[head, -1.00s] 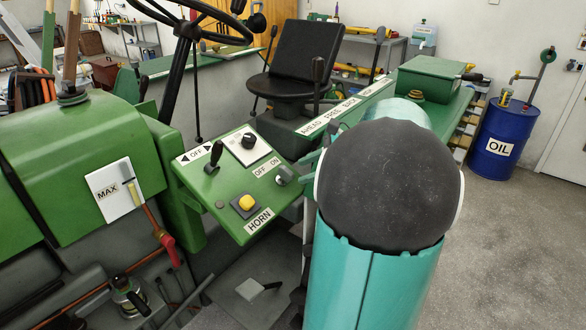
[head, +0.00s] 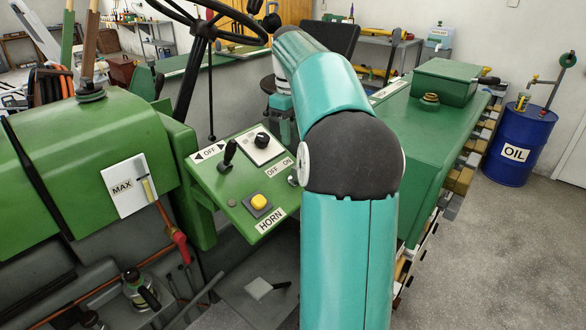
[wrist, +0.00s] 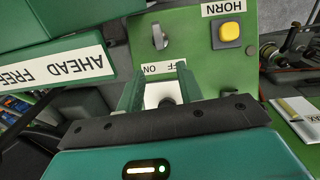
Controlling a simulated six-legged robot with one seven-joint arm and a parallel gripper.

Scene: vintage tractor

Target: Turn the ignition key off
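The ignition key (wrist: 160,37) is a small grey key on the green control panel (head: 228,205), beside the OFF/ON label (wrist: 164,67). In the head view the key (head: 292,179) is partly hidden by my arm. In the wrist view it stands beyond the fingertips, apart from them, with its grip roughly upright in the picture. My gripper (wrist: 158,74) is open, its two green fingers spread with nothing held. The white plate with the black knob (head: 262,140) shows between the fingers. In the head view my gripper (head: 285,132) hangs by the panel's far right edge.
The yellow horn button (head: 259,202) and a black lever (head: 228,155) share the panel. The steering wheel (head: 205,28) rises behind it. A green fender (head: 440,125) with an AHEAD label (wrist: 82,66) lies close to the gripper. A blue oil drum (head: 517,145) stands right.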

